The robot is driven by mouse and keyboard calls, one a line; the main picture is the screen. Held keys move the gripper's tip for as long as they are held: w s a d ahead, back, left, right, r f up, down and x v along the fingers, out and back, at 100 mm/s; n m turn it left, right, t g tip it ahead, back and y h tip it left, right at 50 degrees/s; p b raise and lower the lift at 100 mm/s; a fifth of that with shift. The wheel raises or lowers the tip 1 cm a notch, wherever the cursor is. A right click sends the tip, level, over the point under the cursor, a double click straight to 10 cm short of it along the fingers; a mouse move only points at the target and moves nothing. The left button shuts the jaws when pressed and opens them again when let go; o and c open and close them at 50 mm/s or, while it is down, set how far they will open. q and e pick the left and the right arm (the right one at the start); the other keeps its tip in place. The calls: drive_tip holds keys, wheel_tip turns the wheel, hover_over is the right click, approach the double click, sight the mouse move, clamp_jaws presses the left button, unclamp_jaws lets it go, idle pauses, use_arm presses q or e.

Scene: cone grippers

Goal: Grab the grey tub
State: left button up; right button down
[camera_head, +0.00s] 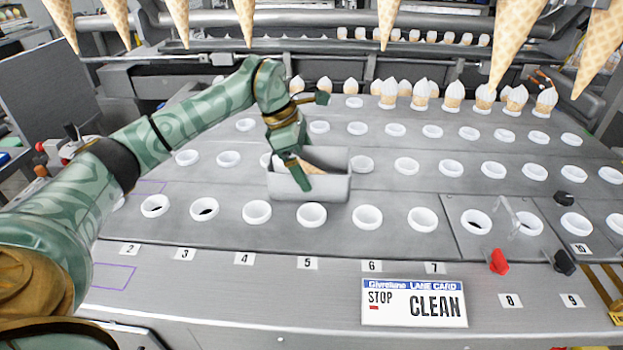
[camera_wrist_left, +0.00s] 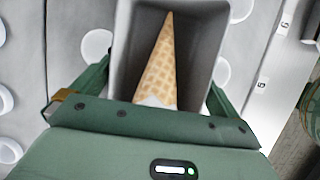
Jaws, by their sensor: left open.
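The grey tub (camera_head: 325,190) is a small rectangular open box standing on the metal deck among the white ring holders, left of the middle. A waffle cone (camera_wrist_left: 160,65) lies in it. My left gripper (camera_head: 299,178) is at the tub, its fingers pointing down and partly covering the cone. In the left wrist view the tub (camera_wrist_left: 124,45) lies between the two spread fingers of my left gripper (camera_wrist_left: 152,92). The jaws are open, one finger on each side of the tub. Whether they touch its walls I cannot tell. My right gripper is not in view.
White ring holders (camera_head: 311,215) stand in rows around the tub. Cones with white tops (camera_head: 454,95) stand at the back right. Large cones (camera_head: 513,40) hang across the top. A lane card (camera_head: 414,303) and a red lever (camera_head: 499,262) are at the front.

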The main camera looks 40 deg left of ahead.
use_arm(q)
drive_tip(key=shift+w+d+f+b, duration=0.35)
drive_tip(key=shift+d+f, duration=0.15)
drive_tip(key=shift+f, duration=0.15)
drive_tip(key=shift+r, duration=0.1)
drive_tip(key=c, duration=0.7)
drive_tip(key=shift+r, duration=0.15)
drive_tip(key=shift+c, duration=0.2)
drive_tip(key=shift+s+r+p, duration=0.1)
drive_tip(key=shift+r+p, duration=0.45)
drive_tip(key=shift+p, duration=0.4)
